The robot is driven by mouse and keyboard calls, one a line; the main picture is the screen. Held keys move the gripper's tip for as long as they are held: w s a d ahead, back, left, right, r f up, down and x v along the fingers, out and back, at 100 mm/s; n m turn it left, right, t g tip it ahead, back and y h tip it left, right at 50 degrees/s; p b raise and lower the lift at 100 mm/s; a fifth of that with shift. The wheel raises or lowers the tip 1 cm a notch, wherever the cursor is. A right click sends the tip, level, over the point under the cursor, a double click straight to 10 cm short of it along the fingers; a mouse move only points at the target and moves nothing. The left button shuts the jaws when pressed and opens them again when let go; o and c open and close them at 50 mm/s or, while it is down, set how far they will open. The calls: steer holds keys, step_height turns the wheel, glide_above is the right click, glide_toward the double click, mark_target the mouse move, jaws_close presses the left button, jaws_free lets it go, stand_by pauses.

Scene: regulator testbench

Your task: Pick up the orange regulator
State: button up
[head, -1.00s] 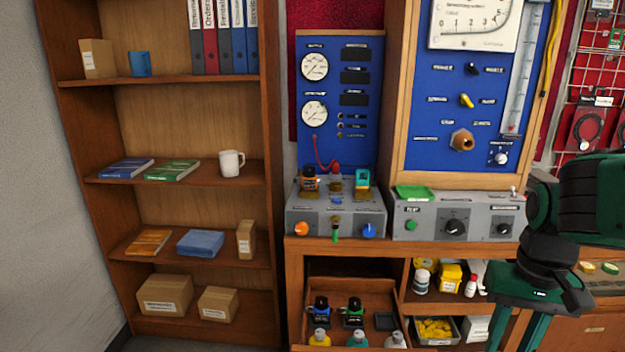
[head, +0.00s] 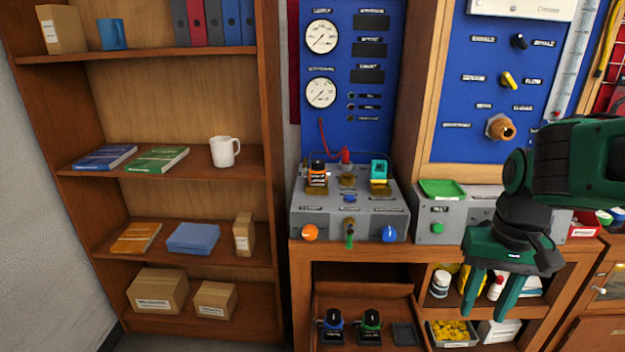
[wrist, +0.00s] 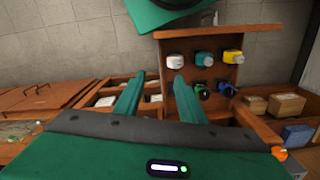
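The orange regulator (head: 317,173), with a dark top and an orange body, sits upright on the left side of the grey test box (head: 346,222). A teal regulator (head: 379,169) sits to its right on the same box. My gripper (head: 487,313) is at the right of the head view, fingers pointing down, in front of the lower shelf and well right of the orange regulator. Its two fingers are apart with nothing between them. In the wrist view my gripper (wrist: 159,78) is also open and empty; I cannot make out the orange regulator there.
An open drawer (head: 363,297) below the test box holds a blue regulator (head: 332,326) and a green regulator (head: 369,327). A bookcase (head: 270,130) stands at the left.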

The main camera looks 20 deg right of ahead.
steer(key=o, duration=0.5)
step_height(320, 180, up, 2)
steer(key=shift+w+d+r, duration=0.1)
steer(key=shift+w+d, duration=0.05)
steer(key=w+d+r+m, duration=0.1)
steer(key=w+r, duration=0.2)
steer(key=w, duration=0.2)
steer(key=w+d+r, duration=0.1)
steer(key=w+r, duration=0.2)
steer(key=w, duration=0.3)
step_height(320, 180, up, 11)
steer(key=m, duration=0.3)
glide_above(317, 160)
steer(key=shift+w+d+f, duration=0.15)
steer(key=shift+d, duration=0.25)
steer(key=shift+a+f, duration=0.15)
steer(key=shift+f, duration=0.05)
step_height(317, 160, down, 5)
steer(key=shift+r, duration=0.1)
steer(key=shift+s+a+f, duration=0.1)
steer(key=shift+f, duration=1.3)
steer(key=shift+s+a+f, duration=0.1)
steer(key=shift+f, duration=1.3)
